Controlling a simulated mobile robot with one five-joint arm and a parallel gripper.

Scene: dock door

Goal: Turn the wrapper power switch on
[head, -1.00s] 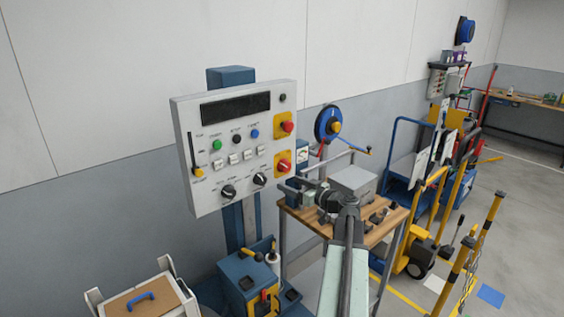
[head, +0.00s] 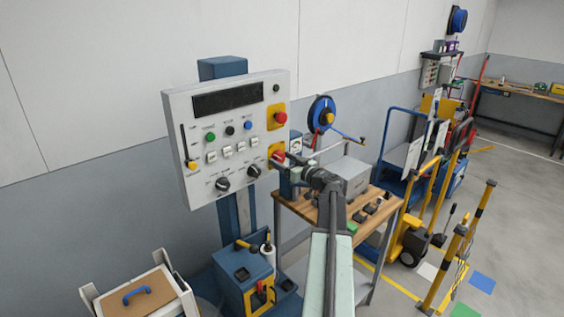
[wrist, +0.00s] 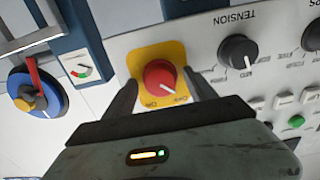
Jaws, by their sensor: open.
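The control panel (head: 225,172) is a pale box on a blue post. Its power switch (wrist: 160,76) is a red rotary knob on a yellow plate, low on the panel's right side; in the head view the red knob (head: 278,157) is partly behind my gripper. A white mark on the knob points toward the lettering on the plate, nearer the OFF side as far as I can read. My gripper (wrist: 161,88) is open, with one finger on each side of the red knob and gaps between. In the head view my gripper (head: 279,162) is at the panel's right edge.
A black tension knob (wrist: 238,52) is close beside the switch. A red button (head: 281,118) on a yellow plate sits above it. A blue wheel (head: 322,114) and a wooden table (head: 368,222) with a grey box stand to the right.

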